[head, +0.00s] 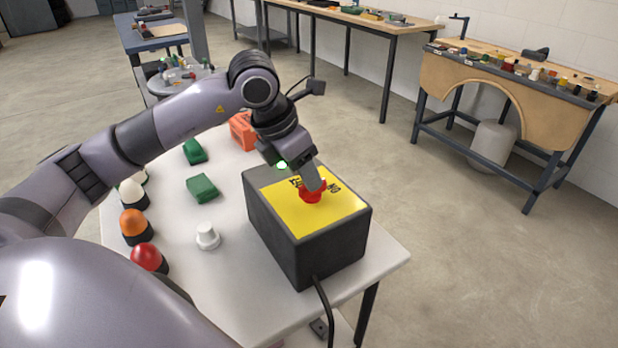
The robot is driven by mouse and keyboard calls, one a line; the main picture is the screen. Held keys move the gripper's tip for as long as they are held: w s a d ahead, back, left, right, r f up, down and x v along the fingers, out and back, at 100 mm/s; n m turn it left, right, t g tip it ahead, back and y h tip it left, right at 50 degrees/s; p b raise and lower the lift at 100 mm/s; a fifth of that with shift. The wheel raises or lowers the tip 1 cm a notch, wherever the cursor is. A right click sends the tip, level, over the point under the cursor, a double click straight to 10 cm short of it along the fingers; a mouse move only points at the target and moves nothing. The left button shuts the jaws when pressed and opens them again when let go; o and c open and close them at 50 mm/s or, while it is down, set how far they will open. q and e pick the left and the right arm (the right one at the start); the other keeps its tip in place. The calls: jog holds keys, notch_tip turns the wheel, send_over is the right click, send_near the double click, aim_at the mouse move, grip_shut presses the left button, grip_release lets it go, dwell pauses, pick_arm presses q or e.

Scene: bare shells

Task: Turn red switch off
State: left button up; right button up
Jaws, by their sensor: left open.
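The red switch (312,195) is a red knob on the yellow top plate of a dark grey box (300,255). The box stands at the right end of a white table, and a black cable leaves its front. Dark lettering shows on the yellow plate, with "ON" readable near the knob. My left gripper (311,184) points down at the knob from above, open, with its fingers at or just over it. The fingers cover part of the knob, so I cannot tell whether they touch it or how the knob is turned. My right gripper is not in view.
On the white table (215,275) are two green blocks (202,188), a white knob-like piece (207,236), an orange object (243,130), and orange (135,226) and red (148,257) domes near my arm. Workbenches (510,95) stand behind, with open floor on the right.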

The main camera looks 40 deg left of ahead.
pick_arm(q)
jog(key=shift+x, duration=1.65)
jog(key=shift+d, duration=0.1)
grip_shut()
